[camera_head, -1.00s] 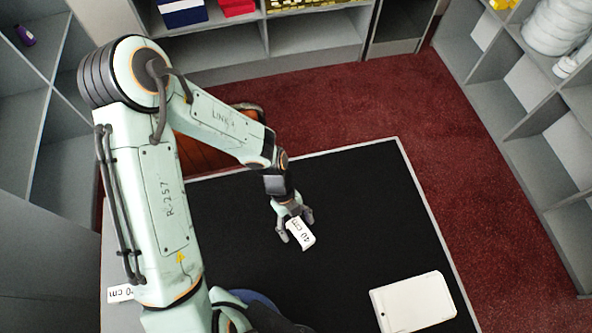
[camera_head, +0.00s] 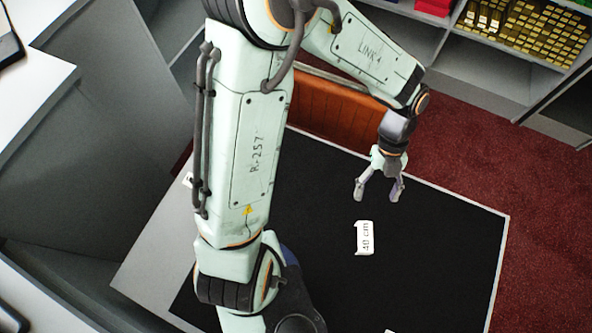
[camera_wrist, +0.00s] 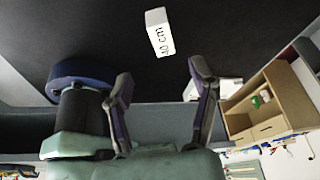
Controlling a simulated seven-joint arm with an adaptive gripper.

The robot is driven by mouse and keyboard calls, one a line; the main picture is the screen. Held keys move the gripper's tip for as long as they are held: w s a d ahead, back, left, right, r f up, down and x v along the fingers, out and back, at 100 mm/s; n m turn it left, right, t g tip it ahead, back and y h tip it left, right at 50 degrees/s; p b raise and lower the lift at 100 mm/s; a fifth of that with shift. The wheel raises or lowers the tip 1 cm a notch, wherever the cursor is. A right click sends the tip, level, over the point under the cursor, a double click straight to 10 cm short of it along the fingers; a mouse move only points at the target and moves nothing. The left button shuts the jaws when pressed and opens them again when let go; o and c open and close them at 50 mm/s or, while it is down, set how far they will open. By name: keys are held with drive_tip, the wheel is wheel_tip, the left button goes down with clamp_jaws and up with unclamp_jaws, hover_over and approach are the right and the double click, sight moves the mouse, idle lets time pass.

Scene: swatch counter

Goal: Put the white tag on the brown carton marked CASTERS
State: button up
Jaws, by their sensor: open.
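A white block-like tag reading "40 cm" (camera_head: 364,238) lies on the black mat (camera_head: 440,255). It also shows near the top of the wrist view (camera_wrist: 160,32), beyond my fingertips. My gripper (camera_head: 378,192) is open and empty, above and apart from this tag. Its two spread fingers show in the wrist view (camera_wrist: 161,80). I see no brown carton and no CASTERS marking that I can make out.
An orange-brown panel (camera_head: 340,108) stands behind the table. A second white label (camera_head: 188,180) is mostly hidden by my arm at left. A tan open cabinet (camera_wrist: 265,105) shows at the wrist view's right. Shelves with gold boxes (camera_head: 525,30) stand at the back.

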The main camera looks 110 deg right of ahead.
drive_tip(key=w+d+r+n+g+h, duration=0.1)
drive_tip(key=w+d+r+n, duration=0.1)
drive_tip(key=w+d+n, duration=0.7)
drive_tip(key=w+d+r+n+h, duration=0.1)
drive_tip(key=w+d+r+n, duration=0.2)
drive_tip(key=w+d+n, duration=0.55)
drive_tip(key=w+a+r+n, duration=0.2)
drive_tip(key=w+a+n, duration=0.3)
drive_tip(key=w+n, duration=0.55)
drive_tip(key=w+a+r+n, duration=0.3)
drive_tip(key=w+a+n, duration=0.2)
drive_tip(key=w+n, duration=0.5)
drive_tip(key=w+a+r+n+g, duration=0.1)
drive_tip(key=w+a+n, duration=0.1)
drive_tip(key=a+n, duration=0.7)
drive_tip(key=n, duration=0.3)
drive_tip(key=shift+a+r+n+h, duration=0.15)
drive_tip(key=shift+a+n+h, duration=0.15)
drive_tip(key=shift+h, duration=0.1)
drive_tip(key=shift+o, duration=0.6)
drive_tip(key=s+a+n, duration=0.1)
drive_tip(key=a+n, duration=0.5)
drive_tip(key=n, duration=0.3)
drive_tip(key=shift+s+r+h, duration=0.3)
drive_tip(key=shift+s+r, duration=0.05)
drive_tip(key=shift+s, duration=0.05)
drive_tip(key=shift+d, duration=0.1)
